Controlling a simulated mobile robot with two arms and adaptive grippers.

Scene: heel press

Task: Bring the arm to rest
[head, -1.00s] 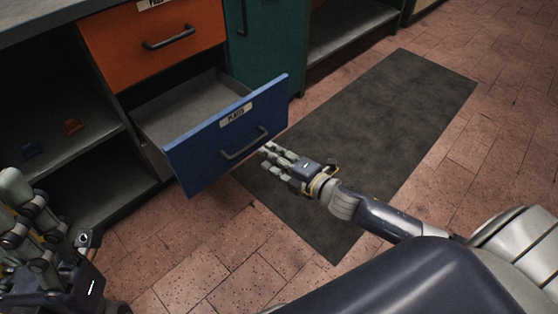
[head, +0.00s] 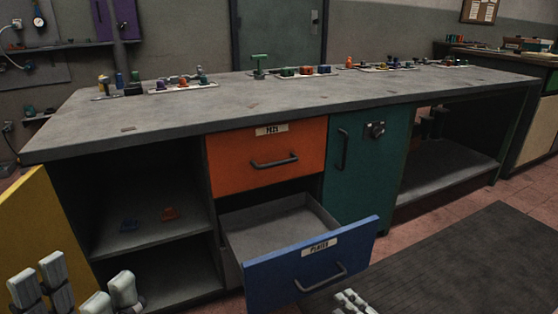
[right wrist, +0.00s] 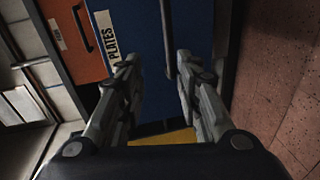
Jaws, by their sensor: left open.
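My left gripper (head: 82,282) shows only its pale fingers at the lower left of the head view, spread apart and empty. My right gripper (head: 352,301) just enters at the bottom edge, in front of the blue drawer (head: 280,277) labelled PLATES. In the right wrist view its two fingers (right wrist: 158,66) are apart, with the blue drawer front (right wrist: 145,40) beyond them. The drawer's handle (head: 321,279) runs down between the fingertips in that view, nearer the right finger; contact cannot be told. The drawer stands pulled out, and its visible inside is empty.
A grey workbench (head: 250,107) carries several small parts at its back. An orange drawer (head: 266,160) and a green door (head: 350,165) are shut. A yellow panel (head: 38,235) stands at the left. A dark mat (head: 470,255) lies on clear floor.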

